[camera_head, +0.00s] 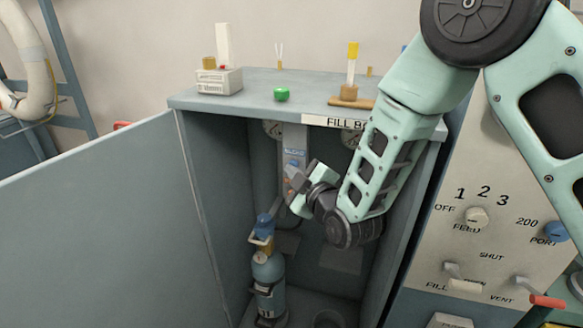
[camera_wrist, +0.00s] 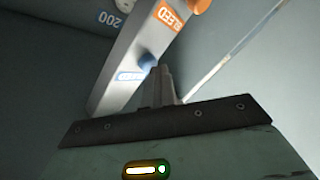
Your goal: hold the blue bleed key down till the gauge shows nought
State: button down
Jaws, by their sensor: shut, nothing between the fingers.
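The blue bleed key (camera_wrist: 147,61) sticks out of a pale upright panel (camera_wrist: 118,62) inside the cabinet, beside a blue label. My gripper (camera_wrist: 160,72) is shut and empty, its tips right at the key; I cannot tell whether they touch or press it. An orange knob (camera_wrist: 199,6) with an orange BLEED label is farther along the panel. In the head view my gripper (camera_head: 293,172) is in front of the panel (camera_head: 292,136), below its blue label. Two gauges, left (camera_head: 272,128) and right (camera_head: 349,138), show partly under the cabinet top; their needles cannot be read.
A blue cylinder (camera_head: 268,270) stands in the cabinet, below and left of my gripper. The open door (camera_head: 100,215) bounds the left side. A control panel (camera_head: 490,240) with knobs and levers stands at right. A green object (camera_head: 281,95) and a wooden stand (camera_head: 350,102) are on top.

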dwell(0.8)
jog(key=shift+s+a+b, duration=0.3)
jog(key=shift+s+b, duration=0.05)
jog(key=shift+s, duration=0.55)
jog(key=s, duration=0.1)
jog(key=s+a+b, duration=0.1)
jog(key=s, duration=0.2)
jog(key=shift+s+a, duration=0.4)
